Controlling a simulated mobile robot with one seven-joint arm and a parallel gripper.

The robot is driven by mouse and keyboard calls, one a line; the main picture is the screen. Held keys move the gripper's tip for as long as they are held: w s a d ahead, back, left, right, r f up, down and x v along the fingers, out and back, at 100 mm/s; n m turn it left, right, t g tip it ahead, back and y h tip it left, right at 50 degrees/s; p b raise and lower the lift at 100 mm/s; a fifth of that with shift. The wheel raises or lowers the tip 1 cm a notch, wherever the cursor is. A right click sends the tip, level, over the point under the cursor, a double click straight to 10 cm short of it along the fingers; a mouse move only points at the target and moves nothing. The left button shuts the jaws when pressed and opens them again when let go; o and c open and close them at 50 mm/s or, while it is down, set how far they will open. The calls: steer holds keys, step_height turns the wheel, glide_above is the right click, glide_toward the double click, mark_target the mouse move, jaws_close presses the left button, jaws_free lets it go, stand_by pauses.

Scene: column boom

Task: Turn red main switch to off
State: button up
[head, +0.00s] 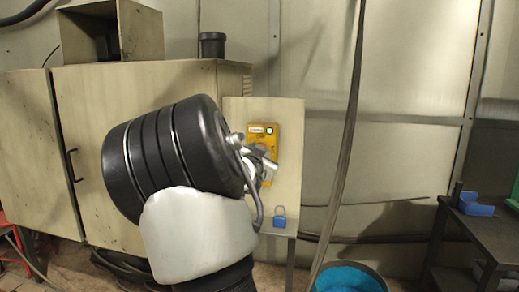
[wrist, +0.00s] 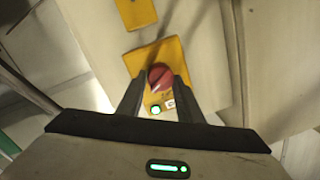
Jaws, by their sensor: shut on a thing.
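The red main switch (wrist: 160,77) is a round red knob on a yellow plate (wrist: 175,50) in the wrist view. My gripper (wrist: 158,84) is shut on the red knob, with one dark finger on each side of it. My gripper (head: 262,165) is in front of the lower part of that box there and hides most of the knob. The exact angle of the knob is hard to read.
A large beige cabinet (head: 80,140) is on the left. A hanging cable (head: 347,140) runs down right of the panel. A blue-filled tub (head: 348,278) and a dark table (head: 485,225) are at the lower right.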

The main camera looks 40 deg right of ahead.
steer(key=n+p, duration=0.2)
steer(key=n, duration=0.1)
steer(key=n+g+p, duration=0.1)
steer(key=n+p, duration=0.2)
steer(key=n, duration=0.1)
steer(key=n+p, duration=0.3)
steer(key=n, duration=0.1)
steer(key=shift+w+a+r+g+h, duration=0.1)
steer(key=shift+w+a+g+h, duration=0.1)
steer(key=shift+w+g+h, duration=0.1)
stand_by(0.5)
steer(key=o, duration=1.1)
steer(key=shift+c, duration=0.2)
steer(key=shift+s, duration=0.1)
steer(key=p+v, duration=0.3)
steer(key=v, duration=1.4)
steer(key=shift+a, duration=0.25)
